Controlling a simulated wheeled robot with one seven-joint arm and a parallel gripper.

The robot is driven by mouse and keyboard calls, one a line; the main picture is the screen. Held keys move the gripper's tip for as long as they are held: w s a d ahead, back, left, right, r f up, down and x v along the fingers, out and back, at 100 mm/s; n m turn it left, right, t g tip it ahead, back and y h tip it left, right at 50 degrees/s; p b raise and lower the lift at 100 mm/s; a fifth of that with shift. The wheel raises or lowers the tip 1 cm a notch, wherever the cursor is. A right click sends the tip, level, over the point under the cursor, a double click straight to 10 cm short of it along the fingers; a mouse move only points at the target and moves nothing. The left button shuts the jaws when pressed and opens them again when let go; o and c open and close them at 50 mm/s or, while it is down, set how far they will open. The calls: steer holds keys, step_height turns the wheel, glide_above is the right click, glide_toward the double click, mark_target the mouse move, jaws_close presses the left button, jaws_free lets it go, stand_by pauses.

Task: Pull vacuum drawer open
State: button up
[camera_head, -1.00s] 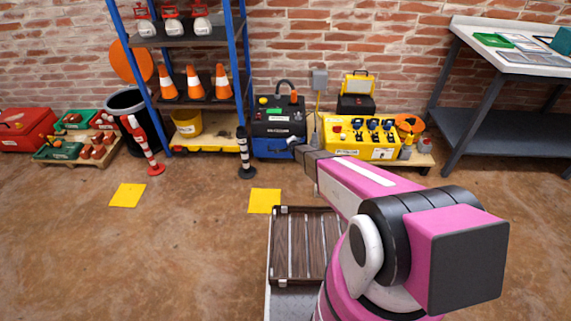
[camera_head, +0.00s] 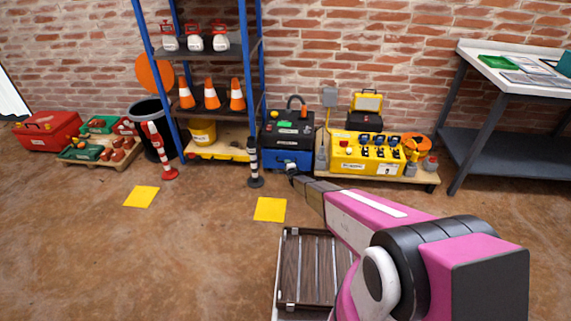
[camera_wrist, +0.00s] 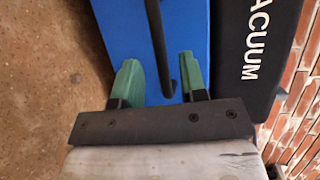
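The vacuum unit (camera_head: 288,130) is a dark box against the wall in the head view, with a blue drawer (camera_head: 303,158) low on its front. No gap shows around the drawer there. In the wrist view the blue drawer front (camera_wrist: 208,35) fills the middle, beside a black panel (camera_wrist: 235,85) lettered "VACUUM". A black bar handle (camera_wrist: 157,35) runs down the blue face and ends between my fingers. My gripper (camera_wrist: 158,70) is open, green fingers on either side of the handle, right finger nearer. In the head view my gripper (camera_head: 291,171) is small at the drawer's front.
A striped post (camera_head: 253,165) stands just left of the drawer. A yellow control box (camera_head: 367,153) sits on a pallet to the right. A blue-framed shelf (camera_head: 205,50) with cones is at left.

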steer(key=x, duration=0.4)
steer(key=shift+w, duration=0.1)
steer(key=shift+c, duration=0.3)
